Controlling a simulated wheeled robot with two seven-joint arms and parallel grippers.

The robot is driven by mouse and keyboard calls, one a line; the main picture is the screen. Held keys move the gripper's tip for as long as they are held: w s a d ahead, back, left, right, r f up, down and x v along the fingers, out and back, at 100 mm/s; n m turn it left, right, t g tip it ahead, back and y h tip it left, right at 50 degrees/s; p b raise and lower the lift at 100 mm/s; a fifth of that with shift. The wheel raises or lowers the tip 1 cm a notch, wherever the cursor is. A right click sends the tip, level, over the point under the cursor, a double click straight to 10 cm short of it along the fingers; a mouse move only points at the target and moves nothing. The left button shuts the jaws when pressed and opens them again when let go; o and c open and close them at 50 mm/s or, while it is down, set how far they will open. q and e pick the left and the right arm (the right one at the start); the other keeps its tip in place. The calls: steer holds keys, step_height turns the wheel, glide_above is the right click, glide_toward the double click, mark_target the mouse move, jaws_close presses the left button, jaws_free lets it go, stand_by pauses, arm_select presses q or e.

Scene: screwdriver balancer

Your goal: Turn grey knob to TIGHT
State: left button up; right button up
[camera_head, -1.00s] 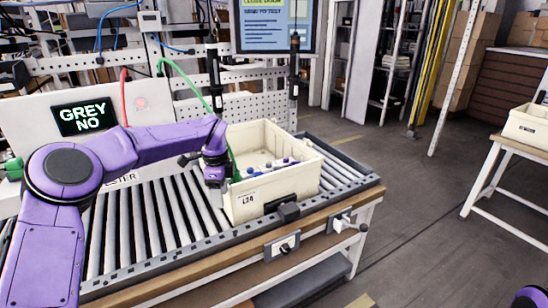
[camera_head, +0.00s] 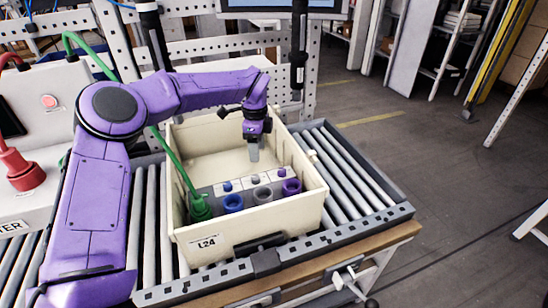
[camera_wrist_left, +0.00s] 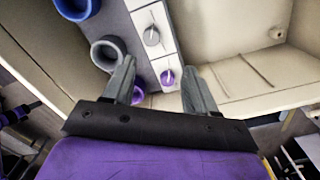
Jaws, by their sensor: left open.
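The grey knob (camera_head: 255,179) sits on a small white plate on the panel inside the cream box, between a blue knob (camera_head: 227,186) and a purple knob (camera_head: 281,172). In the left wrist view the grey knob (camera_wrist_left: 151,37) shows a pale pointer line; its TIGHT label cannot be read. My left gripper (camera_head: 253,153) is above the panel inside the box, pointing down. In the left wrist view my left gripper (camera_wrist_left: 159,67) is open and empty, its fingertips framing the purple knob (camera_wrist_left: 167,77) with the grey knob just beyond. My right gripper is not in view.
The cream box (camera_head: 206,239) marked L24 stands on a roller conveyor (camera_head: 345,185). A green plug (camera_head: 200,208) with its cable fills the left socket. Blue (camera_head: 233,203), grey (camera_head: 262,194) and purple (camera_head: 291,187) sockets line the panel's near side. The box walls surround my gripper.

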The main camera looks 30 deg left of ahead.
mark_target(257, 176)
arm_select(q)
steer(key=f, duration=0.1)
steer(key=a+f+p, duration=0.1)
steer(key=w+a+f, duration=0.1)
steer(key=shift+f+n+t+p, duration=0.15)
steer(key=shift+n+t+p, duration=0.15)
steer(key=shift+m, duration=0.4)
steer(key=s+f, duration=0.1)
steer(key=s+d+f, duration=0.1)
steer(key=s, duration=0.1)
steer(key=s+d+f+p, duration=0.1)
steer(key=s, duration=0.1)
steer(key=shift+s+f, duration=0.25)
steer(key=shift+f, duration=0.1)
steer(key=shift+d+f, duration=0.15)
steer(key=shift+f, duration=0.05)
steer(key=w+f, duration=0.2)
steer(key=w, duration=0.1)
steer(key=shift+w+f, duration=0.1)
steer(key=shift+f, duration=0.1)
steer(key=c, duration=0.4)
steer(key=shift+s+r, duration=0.2)
steer(key=shift+s, duration=0.05)
steer(key=c, duration=0.7)
steer(key=shift+o, duration=0.2)
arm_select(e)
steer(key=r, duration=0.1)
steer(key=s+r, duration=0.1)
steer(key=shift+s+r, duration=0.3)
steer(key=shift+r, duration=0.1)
